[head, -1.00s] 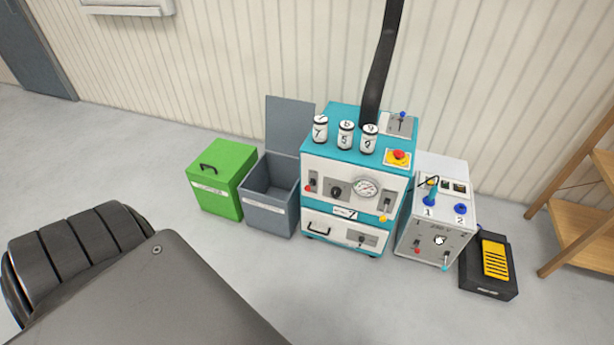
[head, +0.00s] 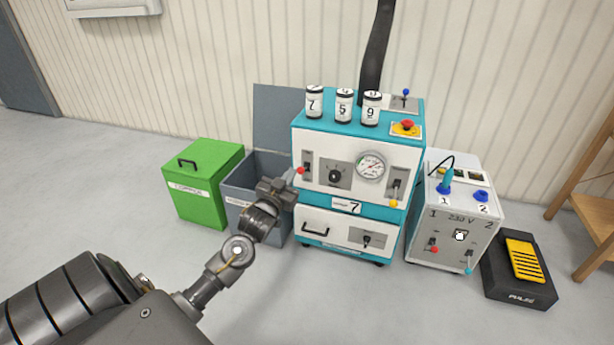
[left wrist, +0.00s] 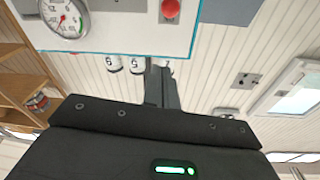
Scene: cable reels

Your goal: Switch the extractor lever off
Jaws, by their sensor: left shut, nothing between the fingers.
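The teal and white machine (head: 320,150) stands against the wall with a black hose (head: 375,55) rising from it. Its front has a red-knobbed lever (head: 300,170) at left and a yellow-knobbed lever (head: 394,203) at right. A blue-knobbed lever (head: 406,92) stands on a plate on top. No label shows which is the extractor lever. My left gripper (head: 293,177) is shut and empty, close to the red knob; contact cannot be told. In the left wrist view the red knob (left wrist: 171,9) shows beyond the shut fingers (left wrist: 162,85). My right gripper is not in view.
Three numbered cans (head: 343,106) and a red button (head: 407,125) are on the machine's top. A green bin (head: 200,180) and an open grey bin (head: 262,213) stand at left. A grey supply box (head: 455,235) and black pedal (head: 520,270) stand at right. The floor in front is clear.

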